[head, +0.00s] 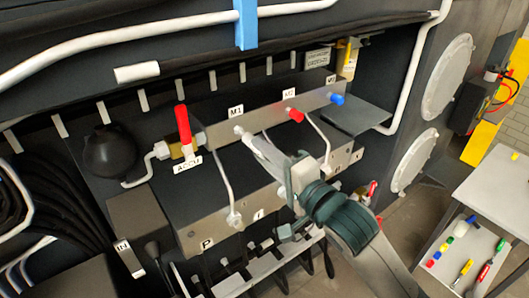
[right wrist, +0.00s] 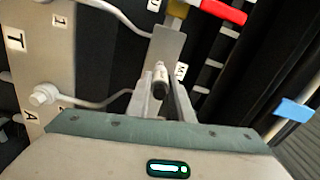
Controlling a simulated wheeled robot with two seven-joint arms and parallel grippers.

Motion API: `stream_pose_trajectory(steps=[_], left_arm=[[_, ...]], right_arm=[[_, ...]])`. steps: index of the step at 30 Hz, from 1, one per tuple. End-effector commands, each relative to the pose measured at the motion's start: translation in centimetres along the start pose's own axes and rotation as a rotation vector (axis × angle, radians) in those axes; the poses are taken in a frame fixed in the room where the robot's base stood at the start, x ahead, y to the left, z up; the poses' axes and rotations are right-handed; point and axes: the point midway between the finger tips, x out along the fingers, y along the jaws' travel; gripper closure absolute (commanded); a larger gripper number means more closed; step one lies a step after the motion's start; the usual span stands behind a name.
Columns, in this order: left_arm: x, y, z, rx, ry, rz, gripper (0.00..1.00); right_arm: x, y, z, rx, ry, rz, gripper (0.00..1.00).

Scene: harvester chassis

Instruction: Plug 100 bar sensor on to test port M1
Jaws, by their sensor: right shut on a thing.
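Test port M1 (head: 238,130) is on the grey manifold bar, just below its M1 label (head: 237,111). My right gripper (head: 252,142) reaches up from the lower right, with its fingertips close to M1. In the right wrist view, the fingers close around a small pale sensor with a dark end (right wrist: 160,80), beside the M1 label (right wrist: 181,72). The sensor appears lined up with the port, but the fingers and the viewing angle hide whether it is fully seated. My left gripper is not in view.
On the same bar are a red fitting (head: 295,115) and a blue fitting (head: 337,99). A red-handled valve (head: 184,132) stands left of M1. Metal pipes run below the bar. A grey side table (head: 493,200) at right has several coloured pieces on its lower shelf.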

Motion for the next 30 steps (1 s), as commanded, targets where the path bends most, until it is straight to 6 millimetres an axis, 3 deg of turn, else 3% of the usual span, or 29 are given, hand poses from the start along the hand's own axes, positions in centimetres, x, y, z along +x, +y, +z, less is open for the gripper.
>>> stream_pose_trajectory(steps=[30], left_arm=[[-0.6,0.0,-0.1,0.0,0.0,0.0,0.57]], right_arm=[[1.6,-0.1,0.0,0.0,0.001,-0.001,1.0]])
